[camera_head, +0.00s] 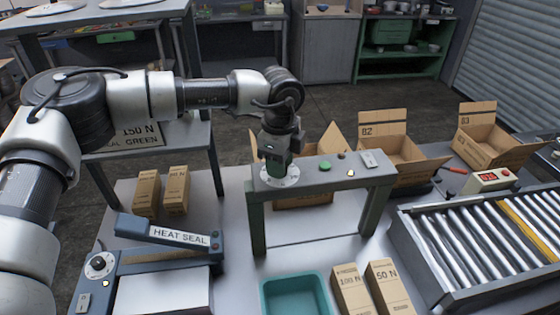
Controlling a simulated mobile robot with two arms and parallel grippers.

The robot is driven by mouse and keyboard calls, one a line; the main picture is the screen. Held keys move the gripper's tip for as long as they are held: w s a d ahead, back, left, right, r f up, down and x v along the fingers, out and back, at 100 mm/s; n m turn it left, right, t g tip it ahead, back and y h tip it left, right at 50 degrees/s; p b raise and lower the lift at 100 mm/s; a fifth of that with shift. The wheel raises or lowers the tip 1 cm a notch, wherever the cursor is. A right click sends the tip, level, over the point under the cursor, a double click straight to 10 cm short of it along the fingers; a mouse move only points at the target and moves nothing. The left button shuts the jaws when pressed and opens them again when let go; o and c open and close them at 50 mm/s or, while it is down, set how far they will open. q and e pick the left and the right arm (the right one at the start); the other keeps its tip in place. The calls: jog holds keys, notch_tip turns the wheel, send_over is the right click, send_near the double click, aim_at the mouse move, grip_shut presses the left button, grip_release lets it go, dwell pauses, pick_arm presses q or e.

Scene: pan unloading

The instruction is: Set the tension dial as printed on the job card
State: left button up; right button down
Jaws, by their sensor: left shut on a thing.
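The tension dial (291,182) is a pale round plate with marks, on the left end of the top of a grey-green arch (340,182). My left gripper (278,168) points down onto the dial from above and is shut on its knob. The gripper hides the knob and the pointer, so I cannot read the setting. The job card (140,137) stands on the back-left table, partly covered by my left arm. My right gripper is not in view.
A green button (325,166) sits right of the dial on the arch. A heat sealer (165,235) stands front left, a teal tray (268,300) front centre. A roller conveyor (400,235) is at right. Open cartons (400,150) stand behind. Small boxes (350,290) stand in front.

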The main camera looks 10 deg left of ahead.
pick_arm(q)
jog(key=shift+f+m+b, duration=0.15)
jog(key=shift+m+b, duration=0.35)
jog(key=shift+b, duration=0.35)
jog(key=m+b, duration=0.3)
jog(key=shift+f+b, duration=0.1)
jog(key=shift+b, duration=0.25)
jog(key=m+b, duration=0.3)
jog(key=shift+m, duration=0.4)
jog(key=m+b, duration=0.1)
jog(key=m, duration=0.1)
jog(key=shift+m, duration=0.4)
jog(key=m, duration=0.1)
jog(key=m+b, duration=0.1)
jog(key=shift+r+m+b, duration=0.25)
jog(key=shift+m+b, duration=0.05)
jog(key=shift+m, duration=0.1)
jog(key=m+b, duration=0.1)
jog(key=m, duration=0.2)
jog(key=shift+m, duration=0.3)
jog(key=m, duration=0.3)
jog(key=shift+r, duration=0.1)
jog(key=shift+m, duration=1.8)
jog(key=shift+b, duration=0.3)
